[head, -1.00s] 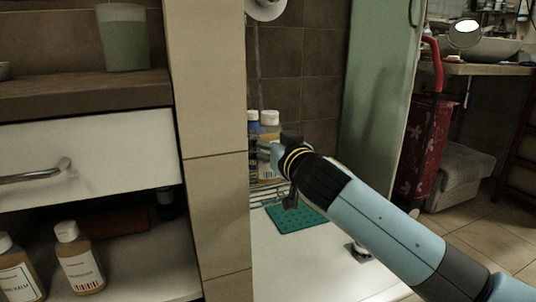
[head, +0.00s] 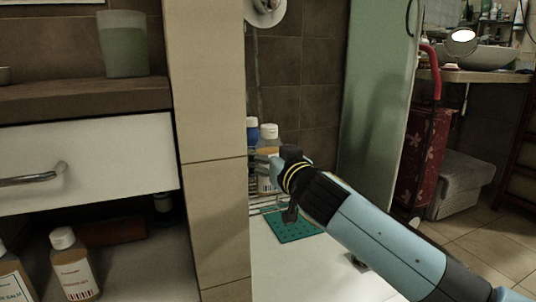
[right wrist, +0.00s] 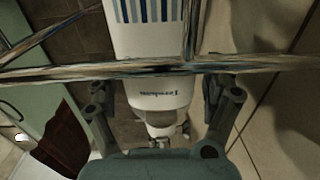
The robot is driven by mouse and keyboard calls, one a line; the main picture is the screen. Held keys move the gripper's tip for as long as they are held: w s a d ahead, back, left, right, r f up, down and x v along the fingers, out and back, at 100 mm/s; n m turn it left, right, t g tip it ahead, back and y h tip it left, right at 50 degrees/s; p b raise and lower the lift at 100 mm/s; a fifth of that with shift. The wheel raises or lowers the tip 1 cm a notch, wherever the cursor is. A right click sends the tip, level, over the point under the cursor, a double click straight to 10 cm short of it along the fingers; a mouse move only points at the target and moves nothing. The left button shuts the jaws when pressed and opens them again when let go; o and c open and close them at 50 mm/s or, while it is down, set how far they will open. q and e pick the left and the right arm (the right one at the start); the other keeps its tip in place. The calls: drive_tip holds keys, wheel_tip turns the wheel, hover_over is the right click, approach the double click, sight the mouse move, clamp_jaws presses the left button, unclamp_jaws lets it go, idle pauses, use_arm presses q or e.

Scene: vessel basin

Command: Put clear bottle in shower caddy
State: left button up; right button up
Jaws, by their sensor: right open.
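The shower caddy (head: 262,205) is a wire rack in the shower, partly hidden behind the pillar and my right gripper. I cannot tell whether the pale one is the clear bottle. My right gripper (head: 281,182) is open at the caddy's front. In the right wrist view, a white bottle with blue stripes and lettering (right wrist: 155,90) shows between and beyond the open fingers. A caddy wire (right wrist: 250,64) crosses in front of it.
The tiled pillar (head: 208,150) closely bounds the caddy on the left. A teal mat (head: 293,226) lies on the white shower floor. A glass panel (head: 375,120) stands to the right. Two amber bottles, one with a white cap (head: 75,268), are on the lower left shelf.

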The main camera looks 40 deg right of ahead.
use_arm(q)
drive_tip(key=shift+r, duration=0.15)
use_arm(e)
drive_tip(key=shift+r, duration=0.15)
drive_tip(key=shift+s, duration=0.25)
drive_tip(key=s+a, duration=0.2)
drive_tip(key=s, duration=0.9)
drive_tip(key=s+d+f+g+h, duration=0.1)
drive_tip(key=s+f+g, duration=0.45)
drive_tip(key=f, duration=0.45)
drive_tip(key=s+f+g, duration=0.4)
drive_tip(key=s+f, duration=0.3)
drive_tip(key=f, duration=0.2)
use_arm(q)
drive_tip(key=shift+s+f, duration=0.15)
drive_tip(key=shift+f, duration=0.15)
use_arm(e)
drive_tip(key=s+a+f+n+g+y, duration=0.1)
drive_tip(key=s+a+f+g+y, duration=0.1)
drive_tip(key=s+f, duration=0.3)
drive_tip(key=s+a+f+n+g+y, duration=0.1)
drive_tip(key=s+a+f+g, duration=0.3)
drive_tip(key=s, duration=0.6)
drive_tip(key=shift+s+a+f+n+y, duration=0.15)
drive_tip(key=shift+a+f+n+y, duration=0.3)
drive_tip(key=shift+f, duration=0.2)
